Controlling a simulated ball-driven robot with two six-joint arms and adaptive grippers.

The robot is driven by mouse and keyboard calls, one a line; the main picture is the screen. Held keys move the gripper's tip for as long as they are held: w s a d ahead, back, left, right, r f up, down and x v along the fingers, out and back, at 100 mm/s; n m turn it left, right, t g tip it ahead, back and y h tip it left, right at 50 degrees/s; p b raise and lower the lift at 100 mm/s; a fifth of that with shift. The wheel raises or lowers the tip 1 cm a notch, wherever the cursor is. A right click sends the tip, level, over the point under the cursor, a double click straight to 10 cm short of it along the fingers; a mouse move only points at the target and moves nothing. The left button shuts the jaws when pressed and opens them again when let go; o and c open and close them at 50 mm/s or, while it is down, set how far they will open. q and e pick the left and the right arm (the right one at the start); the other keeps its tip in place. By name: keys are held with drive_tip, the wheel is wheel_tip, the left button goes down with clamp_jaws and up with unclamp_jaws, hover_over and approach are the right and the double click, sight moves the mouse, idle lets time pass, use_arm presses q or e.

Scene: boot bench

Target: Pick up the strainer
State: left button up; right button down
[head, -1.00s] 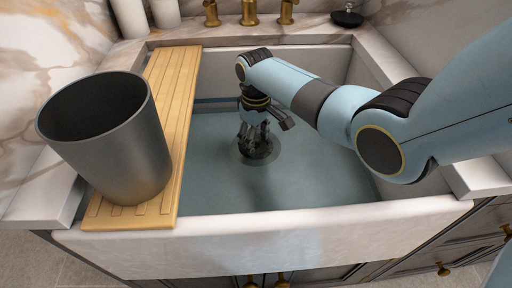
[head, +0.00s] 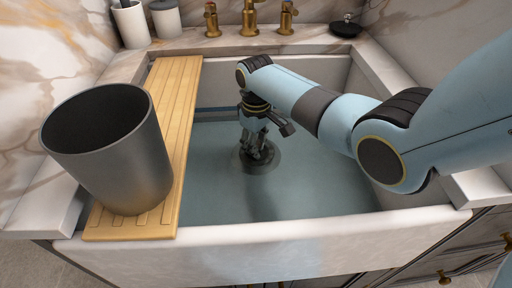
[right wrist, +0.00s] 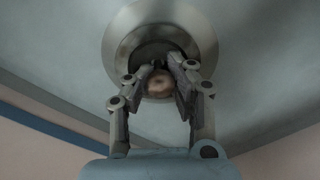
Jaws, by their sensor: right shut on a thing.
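The strainer (right wrist: 158,84) is in the round metal drain at the bottom of the sink. In the right wrist view its small, pale brownish knob shows between my fingers, blurred and dark around it. My right gripper (right wrist: 160,76) points down at the drain and is shut on the strainer. In the head view my right gripper (head: 257,154) is over the drain, and its fingers hide most of the strainer. I cannot tell whether the strainer is lifted off its seat. My left gripper is not in view.
The white sink (head: 285,241) has high walls around my right arm. A wooden board (head: 180,110) lies across its left side, with a dark grey bin (head: 125,165) on it. Brass taps (head: 249,18) stand at the back. The sink floor around the drain is clear.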

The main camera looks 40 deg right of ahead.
wheel_tip(320, 180, up, 3)
drive_tip(key=shift+w+r+p, duration=0.1)
drive_tip(key=shift+r+p, duration=0.1)
drive_tip(key=shift+p, duration=0.5)
drive_tip(key=s+d+r+p, duration=0.2)
drive_tip(key=d+r, duration=0.5)
drive_tip(key=d, duration=0.4)
drive_tip(key=shift+s+p, duration=0.35)
drive_tip(key=shift+s, duration=0.5)
